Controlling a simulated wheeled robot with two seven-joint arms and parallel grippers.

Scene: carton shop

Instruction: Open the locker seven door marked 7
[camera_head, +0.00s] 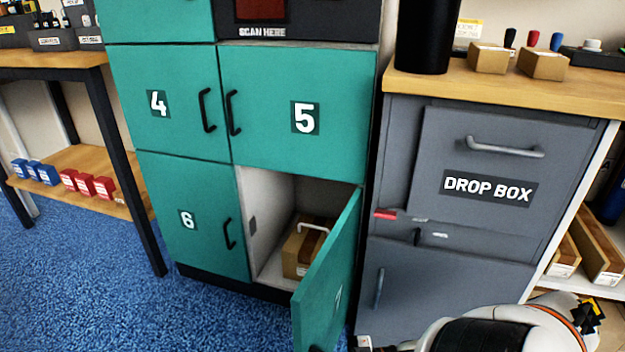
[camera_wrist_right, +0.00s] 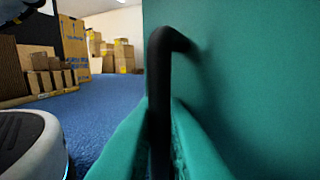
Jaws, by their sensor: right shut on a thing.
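The teal door of locker seven (camera_head: 326,282) stands swung wide open in the head view, hinged on its right side and seen nearly edge-on. Its 7 is barely readable at this angle. Inside the open compartment (camera_head: 270,240) sits a brown carton (camera_head: 303,250) with a white handle. In the right wrist view, my right gripper (camera_wrist_right: 160,112) is shut on the door's black handle (camera_wrist_right: 160,70), which runs between its two fingers. The door face (camera_wrist_right: 250,80) fills the right side there. My right gripper is hidden in the head view. My left gripper is not in view.
Closed locker doors 4 (camera_head: 150,85), 5 (camera_head: 270,130) and 6 (camera_head: 195,200) surround the opening. The grey drop box cabinet (camera_head: 400,180) stands close on the right. Blue carpet (camera_head: 210,320) is free at left. Cartons (camera_wrist_right: 45,75) stand in the wrist view's background.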

